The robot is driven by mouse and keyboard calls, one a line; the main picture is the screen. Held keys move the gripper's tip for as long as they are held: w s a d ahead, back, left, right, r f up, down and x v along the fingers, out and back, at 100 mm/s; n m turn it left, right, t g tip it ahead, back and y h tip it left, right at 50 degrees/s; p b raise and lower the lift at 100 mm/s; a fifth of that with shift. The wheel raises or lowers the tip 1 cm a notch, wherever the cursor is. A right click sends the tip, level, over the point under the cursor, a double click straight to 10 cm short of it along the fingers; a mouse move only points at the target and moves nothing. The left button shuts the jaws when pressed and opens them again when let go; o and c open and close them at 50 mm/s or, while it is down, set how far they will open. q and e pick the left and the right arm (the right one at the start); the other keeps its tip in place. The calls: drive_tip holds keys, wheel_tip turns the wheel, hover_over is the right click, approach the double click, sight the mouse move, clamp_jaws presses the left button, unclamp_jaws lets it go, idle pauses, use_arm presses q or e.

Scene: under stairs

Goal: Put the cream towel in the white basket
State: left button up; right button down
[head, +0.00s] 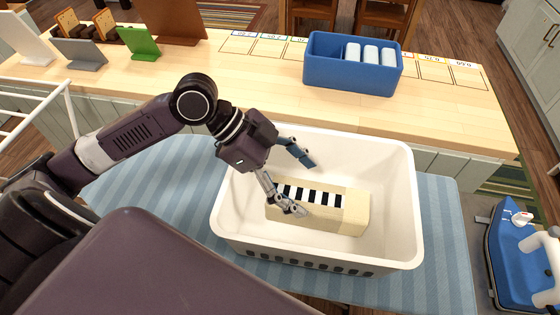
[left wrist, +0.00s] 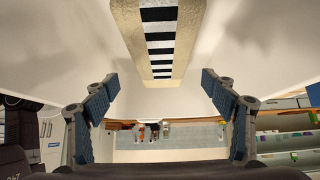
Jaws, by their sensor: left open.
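The cream towel (head: 352,210), a folded block with a black-and-white striped band, lies inside the white basket (head: 400,180), on its floor. My left gripper (head: 300,185) reaches into the basket from the left, fingers spread over the towel's left part. One finger overlaps the towel in the head view, and contact cannot be told. In the left wrist view the fingers (left wrist: 160,95) are wide apart with nothing between their tips, and the towel (left wrist: 187,40) is beyond them. My right gripper is not in view.
The basket stands on a blue striped board (head: 150,200). Behind is a wooden counter (head: 450,115) with a blue bin (head: 350,77) of white rolls, a green stand (head: 140,43) and a grey stand (head: 80,53). A blue case (head: 525,260) stands at right.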

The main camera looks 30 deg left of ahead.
use_arm(q)
drive_tip(key=b+v, duration=0.1)
drive_tip(key=v, duration=0.8)
